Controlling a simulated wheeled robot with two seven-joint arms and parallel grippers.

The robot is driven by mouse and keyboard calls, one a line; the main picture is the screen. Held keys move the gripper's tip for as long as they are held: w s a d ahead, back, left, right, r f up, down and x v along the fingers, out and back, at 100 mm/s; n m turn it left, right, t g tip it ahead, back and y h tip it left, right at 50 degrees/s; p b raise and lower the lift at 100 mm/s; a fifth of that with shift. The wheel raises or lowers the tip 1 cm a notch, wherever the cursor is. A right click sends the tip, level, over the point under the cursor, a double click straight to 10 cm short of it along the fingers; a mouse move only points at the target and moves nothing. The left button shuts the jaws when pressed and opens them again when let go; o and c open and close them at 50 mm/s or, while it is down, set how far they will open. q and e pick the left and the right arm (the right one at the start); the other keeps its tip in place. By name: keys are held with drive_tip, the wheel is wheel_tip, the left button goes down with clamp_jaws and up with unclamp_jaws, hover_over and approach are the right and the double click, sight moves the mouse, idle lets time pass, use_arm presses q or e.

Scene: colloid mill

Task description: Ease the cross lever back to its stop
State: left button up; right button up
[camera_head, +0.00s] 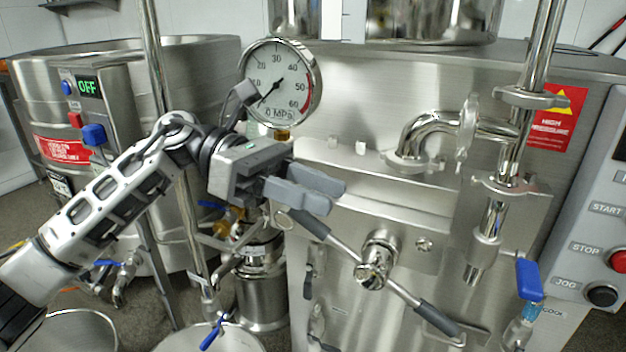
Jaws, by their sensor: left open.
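The cross lever (404,293) is a steel bar with dark grey grips, set through a round steel hub (377,258) on the front of the steel machine. It slants from upper left to lower right. Its upper-left grip (309,224) is just below my left gripper (332,196), and its lower-right grip (439,320) is free. My left gripper is open, its two grey fingers pointing right above that grip. I cannot tell whether a finger touches the lever. My right gripper is not in view.
A pressure gauge (279,82) stands above and behind my left gripper. A bent steel pipe (440,127) and a blue-handled valve (528,280) are to the right. A control panel (606,230) with START, STOP and JOG is at the right edge. A steel tank (200,75) stands at left.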

use_arm(q)
drive_tip(key=s+r+p, duration=0.1)
drive_tip(key=s+r, duration=0.5)
drive_tip(key=s, duration=0.4)
drive_tip(key=shift+s+d, duration=0.35)
drive_tip(key=shift+s, duration=0.05)
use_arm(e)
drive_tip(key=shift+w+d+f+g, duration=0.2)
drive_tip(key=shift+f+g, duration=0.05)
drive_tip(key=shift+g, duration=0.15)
